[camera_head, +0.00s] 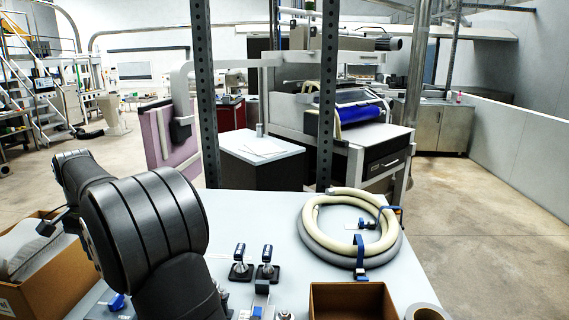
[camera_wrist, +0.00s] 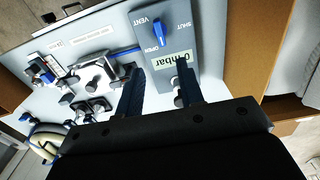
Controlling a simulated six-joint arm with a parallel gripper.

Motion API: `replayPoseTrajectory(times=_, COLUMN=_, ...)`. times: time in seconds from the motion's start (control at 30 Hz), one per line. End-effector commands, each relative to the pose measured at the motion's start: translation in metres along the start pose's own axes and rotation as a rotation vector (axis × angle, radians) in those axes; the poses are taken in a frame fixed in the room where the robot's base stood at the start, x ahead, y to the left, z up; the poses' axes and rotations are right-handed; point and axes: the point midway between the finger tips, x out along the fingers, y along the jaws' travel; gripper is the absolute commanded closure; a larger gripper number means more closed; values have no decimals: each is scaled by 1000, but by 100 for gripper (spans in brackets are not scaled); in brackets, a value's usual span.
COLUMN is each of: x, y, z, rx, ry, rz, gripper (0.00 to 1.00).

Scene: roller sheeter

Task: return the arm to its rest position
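My gripper (camera_wrist: 159,80) shows in the wrist view with its two dark fingers apart and nothing between them that I can see held. It hangs over a grey panel (camera_wrist: 195,22) with a blue lever (camera_wrist: 158,32), the words VENT, OPEN and SHUT, and a display (camera_wrist: 172,60) reading 0 mbar. I cannot tell whether the fingertips touch the panel. In the head view my dark arm fills the left foreground, and the gripper itself is hidden.
A cardboard box (camera_head: 55,279) stands left of my arm. Upright metal posts (camera_head: 205,95) rise behind the table.

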Motion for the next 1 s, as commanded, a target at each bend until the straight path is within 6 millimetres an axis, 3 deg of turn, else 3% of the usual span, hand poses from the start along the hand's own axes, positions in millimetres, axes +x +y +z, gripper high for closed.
replayPoseTrajectory(times=0.3, x=66, y=1, z=1, rx=0, ry=-4, rz=5, gripper=65)
replayPoseTrajectory(times=0.6, x=118, y=0, z=0, rx=-1, ry=-3, rz=3, gripper=65)
replayPoseTrajectory(times=0.8, x=136, y=0, z=0, rx=-1, ry=-2, rz=2, gripper=65)
replayPoseTrajectory(times=1.0, x=139, y=0, z=0, rx=-3, ry=-1, rz=1, gripper=65)
